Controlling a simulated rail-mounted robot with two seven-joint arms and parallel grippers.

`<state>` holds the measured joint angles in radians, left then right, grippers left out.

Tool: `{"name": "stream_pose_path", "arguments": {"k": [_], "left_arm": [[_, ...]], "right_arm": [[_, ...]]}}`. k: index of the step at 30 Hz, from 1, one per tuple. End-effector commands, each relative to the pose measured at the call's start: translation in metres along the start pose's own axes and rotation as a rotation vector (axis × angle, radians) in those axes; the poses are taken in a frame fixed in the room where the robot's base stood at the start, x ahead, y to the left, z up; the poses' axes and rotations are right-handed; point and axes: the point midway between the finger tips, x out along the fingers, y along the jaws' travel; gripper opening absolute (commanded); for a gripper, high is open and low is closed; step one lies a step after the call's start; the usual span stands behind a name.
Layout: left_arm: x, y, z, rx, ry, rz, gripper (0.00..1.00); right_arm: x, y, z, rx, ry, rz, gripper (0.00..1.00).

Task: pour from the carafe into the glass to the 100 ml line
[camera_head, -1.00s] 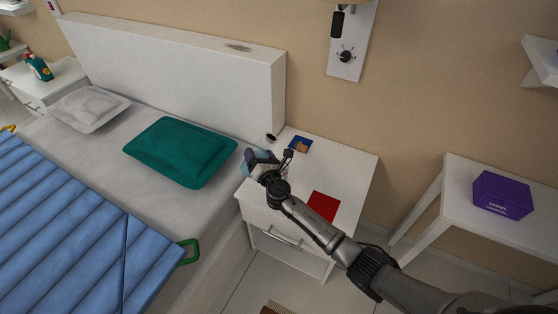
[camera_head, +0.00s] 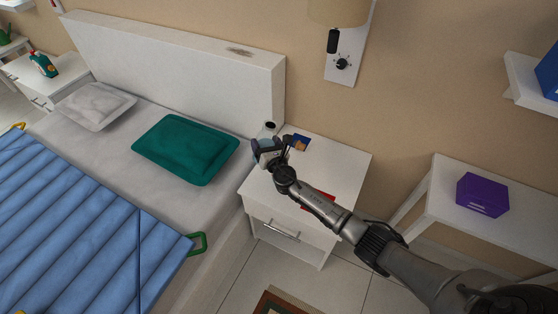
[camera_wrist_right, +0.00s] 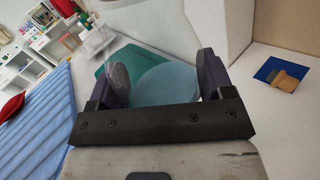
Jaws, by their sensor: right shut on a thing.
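My right gripper (camera_head: 268,150) is over the back left part of the white nightstand. In the right wrist view its jaws (camera_wrist_right: 163,82) are closed on a pale blue rounded body (camera_wrist_right: 165,86), which looks like the carafe. In the head view, a pale top with a dark round opening (camera_head: 270,127) shows just behind the gripper and seems to belong to it. The gripper hides most of the carafe, and its fill level cannot be seen. I cannot make out the glass or its 100 ml line. My left gripper is not in view.
The nightstand (camera_head: 342,172) carries a blue square (camera_head: 301,139) with a tan item and a red flat item (camera_head: 318,195) partly behind my arm. The bed with a green pillow (camera_head: 187,149) is at left. A purple box (camera_head: 482,194) stands on a white table at right.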

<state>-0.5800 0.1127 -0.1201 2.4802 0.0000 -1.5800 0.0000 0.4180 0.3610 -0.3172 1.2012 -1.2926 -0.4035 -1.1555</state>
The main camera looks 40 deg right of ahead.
Motion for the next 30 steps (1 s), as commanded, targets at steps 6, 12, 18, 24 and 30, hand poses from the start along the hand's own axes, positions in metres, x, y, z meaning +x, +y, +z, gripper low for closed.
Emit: {"name": "stream_pose_path", "arguments": {"k": [6,12,18,24,30], "left_arm": [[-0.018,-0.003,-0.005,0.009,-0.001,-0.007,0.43],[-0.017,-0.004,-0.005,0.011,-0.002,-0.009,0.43],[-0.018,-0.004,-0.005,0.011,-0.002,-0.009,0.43],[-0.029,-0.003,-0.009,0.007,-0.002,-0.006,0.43],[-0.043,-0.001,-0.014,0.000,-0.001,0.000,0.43]], "right_arm": [[-0.002,-0.020,0.002,-0.215,0.024,-0.003,0.32],[-0.002,-0.022,-0.001,-0.244,0.026,-0.002,0.32],[-0.002,-0.022,0.001,-0.242,0.026,-0.002,0.32],[-0.002,-0.019,0.012,-0.241,0.026,-0.002,0.32],[-0.001,-0.015,0.027,-0.241,0.026,-0.002,0.32]]}}
